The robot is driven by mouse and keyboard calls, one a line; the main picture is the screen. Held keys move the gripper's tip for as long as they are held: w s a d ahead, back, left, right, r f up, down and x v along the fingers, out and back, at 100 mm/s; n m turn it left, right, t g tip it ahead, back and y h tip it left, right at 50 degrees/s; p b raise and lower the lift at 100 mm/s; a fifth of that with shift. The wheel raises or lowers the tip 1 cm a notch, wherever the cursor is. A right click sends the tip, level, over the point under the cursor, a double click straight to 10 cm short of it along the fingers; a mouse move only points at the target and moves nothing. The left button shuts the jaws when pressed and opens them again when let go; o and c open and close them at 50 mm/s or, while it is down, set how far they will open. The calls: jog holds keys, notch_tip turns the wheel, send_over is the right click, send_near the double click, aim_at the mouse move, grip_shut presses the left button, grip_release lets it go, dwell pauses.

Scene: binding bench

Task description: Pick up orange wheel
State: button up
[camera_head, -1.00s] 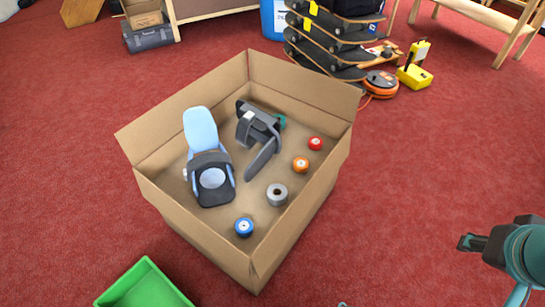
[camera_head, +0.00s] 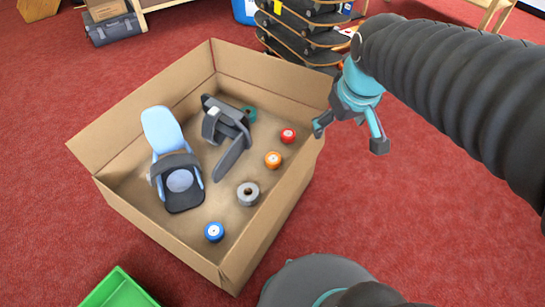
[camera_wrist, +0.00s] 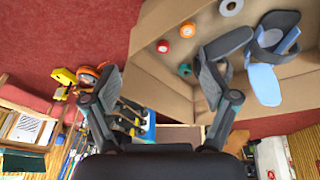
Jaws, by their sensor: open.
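The orange wheel (camera_head: 273,159) lies on the floor of the open cardboard box (camera_head: 255,262), near the box's right wall, between a red wheel (camera_head: 288,135) and a grey ring (camera_head: 248,193). In the wrist view the orange wheel (camera_wrist: 187,30) shows at the upper middle, between the fingers' directions. My gripper (camera_head: 348,135) is open and empty, above and just outside the box's right wall. In the wrist view my gripper (camera_wrist: 160,85) has its fingers spread wide, with nothing between them.
The box also holds a blue wheel (camera_head: 214,232), a teal wheel (camera_head: 249,113), a blue-grey sandal-like item (camera_head: 162,130) and a dark bracket-like item (camera_head: 232,155). A green bin (camera_head: 118,290) stands at the front left. Stacked skateboards (camera_head: 300,35) stand behind the box.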

jog(key=w+a+f+n+g+b, duration=0.1)
jog(key=w+a+f+n+g, duration=0.1)
jog(key=w+a+f+n, duration=0.45)
jog(key=n+g+b, duration=0.1)
jog(key=n+g, duration=0.1)
jog(key=n, duration=0.1)
send_over(272, 157)
notch_tip(272, 157, down, 15)
notch_tip(272, 157, down, 8)
jog(key=shift+d+r+b, duration=0.1)
jog(key=shift+d+b, duration=0.05)
jog(key=shift+b, duration=0.35)
jog(key=shift+f, duration=2.95)
jog(key=c, duration=1.2)
